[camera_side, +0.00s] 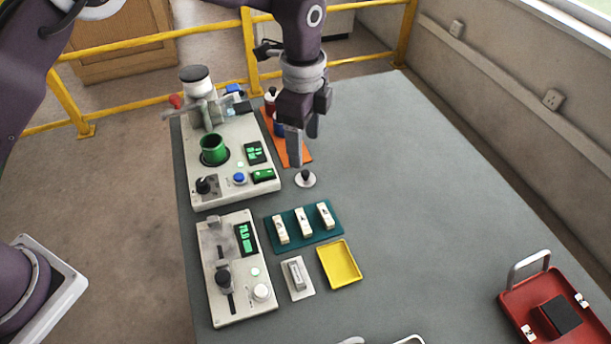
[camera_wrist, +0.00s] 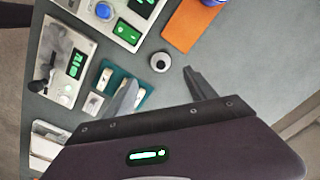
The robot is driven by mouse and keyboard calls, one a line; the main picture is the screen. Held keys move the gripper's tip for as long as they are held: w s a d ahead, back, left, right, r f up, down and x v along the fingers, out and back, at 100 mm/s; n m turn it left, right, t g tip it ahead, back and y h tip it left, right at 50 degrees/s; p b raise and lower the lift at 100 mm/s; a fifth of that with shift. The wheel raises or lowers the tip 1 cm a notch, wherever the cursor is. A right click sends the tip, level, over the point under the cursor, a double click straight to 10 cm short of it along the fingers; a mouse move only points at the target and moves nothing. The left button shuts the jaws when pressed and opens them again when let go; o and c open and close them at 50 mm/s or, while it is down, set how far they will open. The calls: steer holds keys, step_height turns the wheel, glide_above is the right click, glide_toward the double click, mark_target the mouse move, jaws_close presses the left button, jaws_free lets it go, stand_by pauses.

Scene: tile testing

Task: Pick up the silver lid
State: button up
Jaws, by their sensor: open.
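The silver lid (camera_side: 305,180) is a small pale disc with a dark knob on top. It lies on the grey table, to the right of the upper machine. The lid also shows in the wrist view (camera_wrist: 160,62), ahead of the fingers and between their lines, apart from both. My gripper (camera_side: 303,148) is open and empty, with its fingers pointing down just above the lid in the side view. In the wrist view my gripper (camera_wrist: 163,92) shows two spread fingers with nothing between them.
The upper machine (camera_side: 238,183) with a green cup (camera_side: 214,150) stands left of the lid. An orange mat (camera_side: 296,153) with containers lies behind it. A teal tray (camera_side: 330,233) with white pieces and a yellow tray (camera_side: 340,264) lie in front. The table's right side is clear up to the red case (camera_side: 515,300).

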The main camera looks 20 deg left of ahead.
mark_target(306, 172)
steer(key=shift+m, duration=0.3)
steer(key=f, duration=0.9)
steer(key=shift+w+d, duration=0.1)
steer(key=shift+w, duration=0.1)
steer(key=shift+r, duration=0.1)
steer(key=c, duration=1.4)
